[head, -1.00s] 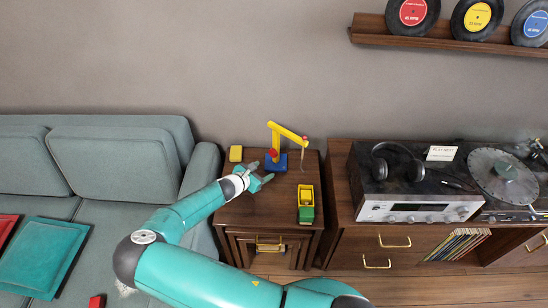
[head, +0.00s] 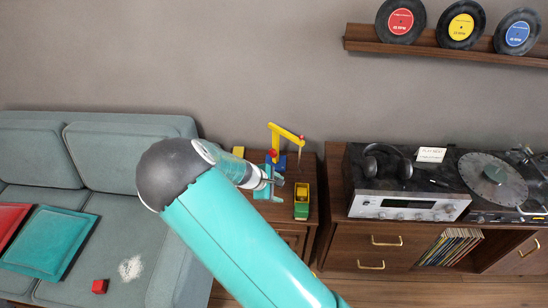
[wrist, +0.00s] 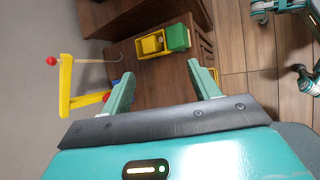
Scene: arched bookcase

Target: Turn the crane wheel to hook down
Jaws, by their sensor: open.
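The toy crane has a yellow mast and boom (head: 287,132), a blue base (head: 282,165) and a red wheel (head: 272,154) low on the mast. It stands on a small wooden side table (head: 312,178). In the wrist view the yellow crane (wrist: 66,85) is at the left, and the red wheel (wrist: 106,97) is partly hidden by the left finger. My gripper (head: 273,182) is open and empty, in front of the crane base; its fingers (wrist: 162,82) spread apart in the wrist view.
A yellow-green toy truck (head: 302,202) stands right of my gripper, and a yellow block (head: 238,152) sits left of the crane. The sofa (head: 110,215) is at the left. A cabinet with a stereo (head: 410,208) is at the right.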

